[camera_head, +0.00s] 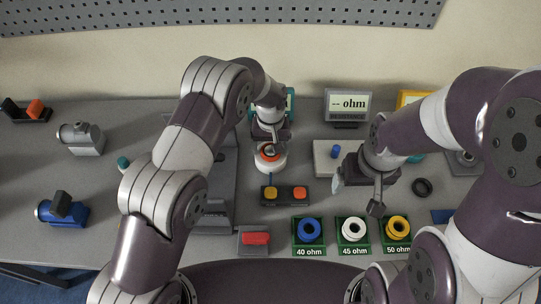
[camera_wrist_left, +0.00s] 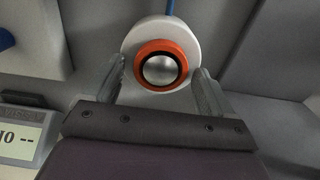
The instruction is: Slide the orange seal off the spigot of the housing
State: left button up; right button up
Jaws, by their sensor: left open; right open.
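The housing (camera_wrist_left: 132,38) is a pale rounded body; in the left wrist view the orange seal (camera_wrist_left: 141,50) sits as a ring around its silver spigot (camera_wrist_left: 160,70). In the head view the housing (camera_head: 271,165) stands under my left gripper (camera_head: 270,146), which partly hides it. In the left wrist view my left gripper (camera_wrist_left: 161,82) is open, with one finger on each side of the seal and spigot. I cannot tell whether the fingers touch the seal. My right gripper (camera_head: 357,195) is open and empty over the table, right of the housing.
A block with yellow and orange buttons (camera_head: 285,195) lies just in front of the housing. Blue, white and yellow rings (camera_head: 352,229) sit on labelled green stands at the front. An ohm display (camera_head: 348,105) stands behind. A black ring (camera_head: 422,187) lies at right.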

pick_arm(q)
jog(key=c, duration=1.1)
jog(key=shift+r+p, duration=1.2)
jog(key=shift+r, duration=0.55)
notch_tip(320, 180, up, 8)
jog(key=p, duration=0.5)
